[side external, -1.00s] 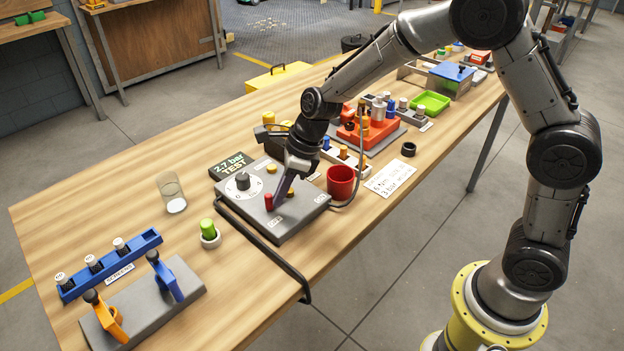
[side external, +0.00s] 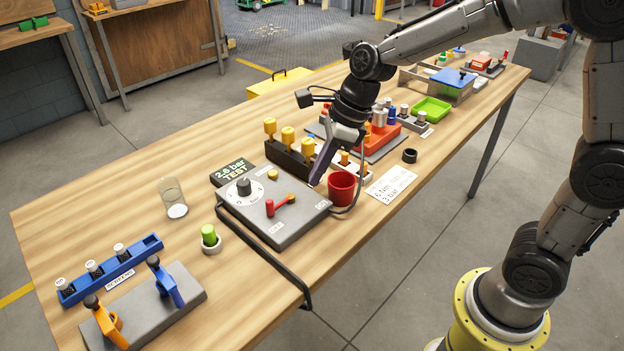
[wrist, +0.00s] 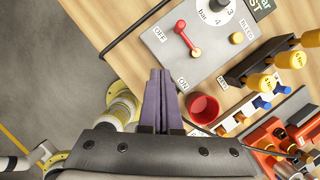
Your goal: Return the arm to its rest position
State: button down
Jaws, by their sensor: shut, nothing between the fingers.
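My gripper (side external: 317,182) has dark purple fingers, closed together and empty. It hangs above the work table (side external: 120,190), by the right edge of the grey control panel (side external: 285,222) and left of the red cup (side external: 342,186). In the wrist view the closed fingers (wrist: 160,78) point toward the panel, apart from its red lever (wrist: 187,40). The lever lies across the panel between the OFF and ON labels. A dial (side external: 243,187) sits on the panel, and the display (side external: 233,168) behind it seems to read 2.8 bar TEST.
A row of yellow-topped parts (side external: 288,136) and a red block (side external: 383,136) stand close to my gripper. A glass (side external: 174,198), a green-capped part (side external: 209,236) and a blue rack (side external: 108,270) are left.

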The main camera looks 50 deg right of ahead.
jog(key=shift+r, duration=0.15)
jog(key=s+d+r+n+t+h, duration=0.1)
jog(key=s+d+r+n+t, duration=0.25)
jog(key=s+r+n, duration=0.45)
jog(key=s+d+f+n+h, duration=0.1)
jog(key=s+d+n, duration=0.1)
jog(key=s+n, duration=0.5)
jog(key=s+d+f+n+h, duration=0.1)
jog(key=s+d+n, duration=0.1)
jog(key=s+n, duration=0.4)
jog(key=n+g, duration=0.1)
jog(key=n, duration=0.4)
jog(key=shift+s+d+n, duration=0.3)
jog(key=shift+s+d, duration=0.05)
